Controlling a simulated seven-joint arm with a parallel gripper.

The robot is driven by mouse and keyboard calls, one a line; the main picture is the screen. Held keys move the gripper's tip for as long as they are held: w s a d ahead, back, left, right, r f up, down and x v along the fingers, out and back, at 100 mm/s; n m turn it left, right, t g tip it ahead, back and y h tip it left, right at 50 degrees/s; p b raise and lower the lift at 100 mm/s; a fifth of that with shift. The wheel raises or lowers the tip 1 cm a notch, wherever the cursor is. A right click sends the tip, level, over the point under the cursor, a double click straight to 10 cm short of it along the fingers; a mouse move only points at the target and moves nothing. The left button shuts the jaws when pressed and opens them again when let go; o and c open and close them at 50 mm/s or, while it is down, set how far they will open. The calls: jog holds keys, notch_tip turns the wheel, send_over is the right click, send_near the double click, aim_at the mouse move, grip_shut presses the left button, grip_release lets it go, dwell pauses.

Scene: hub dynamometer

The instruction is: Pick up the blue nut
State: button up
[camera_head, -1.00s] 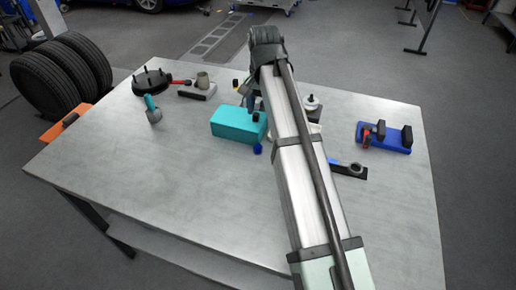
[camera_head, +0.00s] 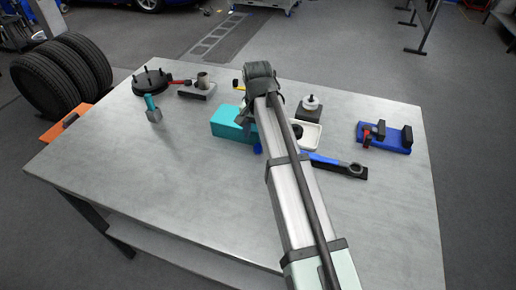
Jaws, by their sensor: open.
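The blue nut (camera_head: 257,149) is a small dark blue piece on the table, just off the front right corner of a teal box (camera_head: 228,124). My arm now covers part of it. My gripper (camera_head: 245,112) hangs below the wrist at the far end of my arm, over the right end of the teal box and behind the nut. It is mostly hidden by my arm. It is open, and I see nothing held in it.
A blue-handled wrench (camera_head: 335,164) and a white tray (camera_head: 308,135) lie right of my arm. A blue fixture (camera_head: 385,137) is further right. A black studded hub (camera_head: 153,82) and a teal-handled tool (camera_head: 153,110) stand left. The table's front left is clear.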

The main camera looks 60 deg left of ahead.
aim_at(258, 146)
jog(key=shift+f, duration=2.4)
grip_shut()
